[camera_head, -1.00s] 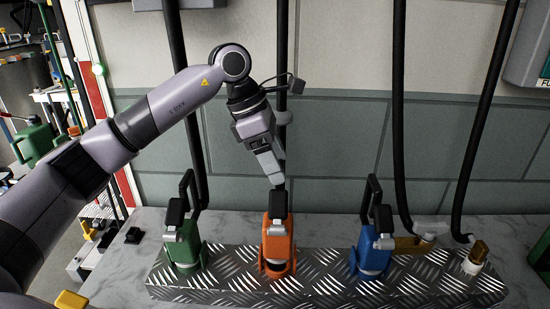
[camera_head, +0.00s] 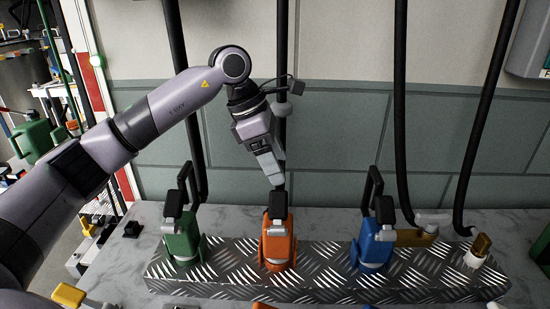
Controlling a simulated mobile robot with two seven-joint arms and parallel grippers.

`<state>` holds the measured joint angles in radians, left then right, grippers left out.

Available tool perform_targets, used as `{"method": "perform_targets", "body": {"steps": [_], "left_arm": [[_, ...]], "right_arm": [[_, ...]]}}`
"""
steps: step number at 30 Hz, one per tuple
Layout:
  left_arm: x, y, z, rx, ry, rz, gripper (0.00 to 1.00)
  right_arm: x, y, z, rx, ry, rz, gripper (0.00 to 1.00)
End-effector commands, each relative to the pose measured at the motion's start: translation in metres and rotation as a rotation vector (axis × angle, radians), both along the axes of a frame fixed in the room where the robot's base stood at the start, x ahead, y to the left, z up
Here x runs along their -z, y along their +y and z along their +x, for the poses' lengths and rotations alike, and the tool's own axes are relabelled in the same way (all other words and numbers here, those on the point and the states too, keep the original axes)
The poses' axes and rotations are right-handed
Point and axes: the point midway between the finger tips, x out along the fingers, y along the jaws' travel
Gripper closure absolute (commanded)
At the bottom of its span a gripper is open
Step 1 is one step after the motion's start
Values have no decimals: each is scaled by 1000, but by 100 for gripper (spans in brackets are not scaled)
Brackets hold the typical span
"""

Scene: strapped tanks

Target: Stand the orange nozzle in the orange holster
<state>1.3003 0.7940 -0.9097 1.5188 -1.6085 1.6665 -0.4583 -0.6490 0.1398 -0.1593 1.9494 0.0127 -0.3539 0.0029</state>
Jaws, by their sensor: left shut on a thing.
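The orange nozzle (camera_head: 277,214) is upright, its dark upper part under my left gripper (camera_head: 277,184). That gripper is shut on the nozzle's top. The orange holster (camera_head: 266,252) stands on a diamond-plate metal base. The nozzle lines up with the holster and its lower end appears to be inside it; how deep it sits is hidden. My right gripper is not in view.
A green nozzle in its holster (camera_head: 182,240) stands to the left, and a blue one (camera_head: 373,245) to the right. The metal base (camera_head: 320,270) rests on a marble-look counter. Black hoses (camera_head: 400,120) hang in front of the wall.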

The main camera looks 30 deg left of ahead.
Motion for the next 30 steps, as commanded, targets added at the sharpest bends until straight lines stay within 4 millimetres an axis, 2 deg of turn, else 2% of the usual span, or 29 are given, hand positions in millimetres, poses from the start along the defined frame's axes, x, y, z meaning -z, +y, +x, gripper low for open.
{"method": "perform_targets", "body": {"steps": [6,7,9,20,30], "left_arm": [[5,0,0,0,-2,-2,100],[4,0,0,0,-2,-2,20],[4,0,0,0,-2,-1,0],[2,2,-1,0,2,2,0],[-47,20,-9,-2,-3,-2,0]], "right_arm": [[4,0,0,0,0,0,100],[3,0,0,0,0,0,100],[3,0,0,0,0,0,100],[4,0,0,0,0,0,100],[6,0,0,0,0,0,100]]}}
